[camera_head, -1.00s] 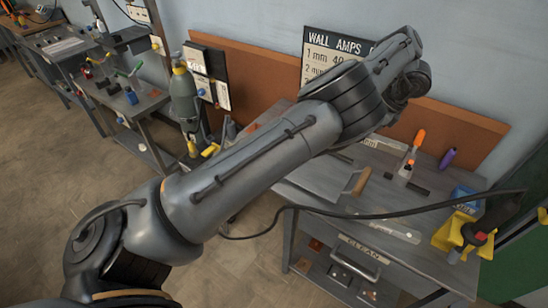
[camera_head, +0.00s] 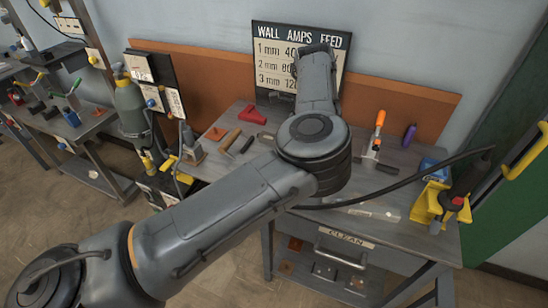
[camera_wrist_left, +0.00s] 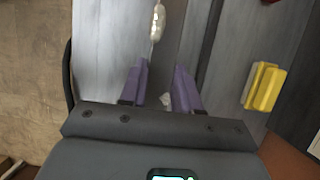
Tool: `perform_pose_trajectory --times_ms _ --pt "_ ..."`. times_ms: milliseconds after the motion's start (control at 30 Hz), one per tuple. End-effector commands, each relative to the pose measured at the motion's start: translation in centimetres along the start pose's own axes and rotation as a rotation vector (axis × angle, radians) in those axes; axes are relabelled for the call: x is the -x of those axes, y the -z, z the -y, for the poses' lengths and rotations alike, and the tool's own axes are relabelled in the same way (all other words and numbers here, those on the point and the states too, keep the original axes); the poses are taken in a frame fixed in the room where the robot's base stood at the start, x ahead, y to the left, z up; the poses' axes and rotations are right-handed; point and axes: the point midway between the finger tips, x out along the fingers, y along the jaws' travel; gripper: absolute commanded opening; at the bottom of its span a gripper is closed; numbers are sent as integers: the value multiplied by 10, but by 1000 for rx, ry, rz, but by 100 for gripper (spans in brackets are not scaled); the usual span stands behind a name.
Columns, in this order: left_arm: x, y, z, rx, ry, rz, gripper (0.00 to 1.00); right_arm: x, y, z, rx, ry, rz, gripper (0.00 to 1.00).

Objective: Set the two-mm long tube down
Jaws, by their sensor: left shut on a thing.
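My left gripper (camera_wrist_left: 161,84) shows its purple fingers in the left wrist view, a gap apart. A small pale piece (camera_wrist_left: 166,101) sits between them near the palm; I take it for the end of the two-mm long tube, but most of the tube cannot be made out. My right gripper is not in view.
The wall sign (camera_head: 272,48) stands behind the bench. A red piece (camera_head: 252,116), an orange-handled tool (camera_head: 378,128), a purple item (camera_head: 409,134) and a yellow holder (camera_head: 428,204) stand on the bench. A black cable (camera_head: 405,182) crosses it. A yellow block (camera_wrist_left: 264,87) lies right of my gripper.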

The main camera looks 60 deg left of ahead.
Motion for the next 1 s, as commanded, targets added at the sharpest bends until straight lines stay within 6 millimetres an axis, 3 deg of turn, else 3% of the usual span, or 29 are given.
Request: perform_pose_trajectory --times_ms 100,367,800,1000 --pt "-21 -12 -3 3 1 1 0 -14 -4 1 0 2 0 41" --pt "-36 -27 -5 -1 1 0 0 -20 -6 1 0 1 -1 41" --pt "-74 -13 -5 -1 1 1 0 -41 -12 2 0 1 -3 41" --pt "-73 -13 -5 -1 2 0 0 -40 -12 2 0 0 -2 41"
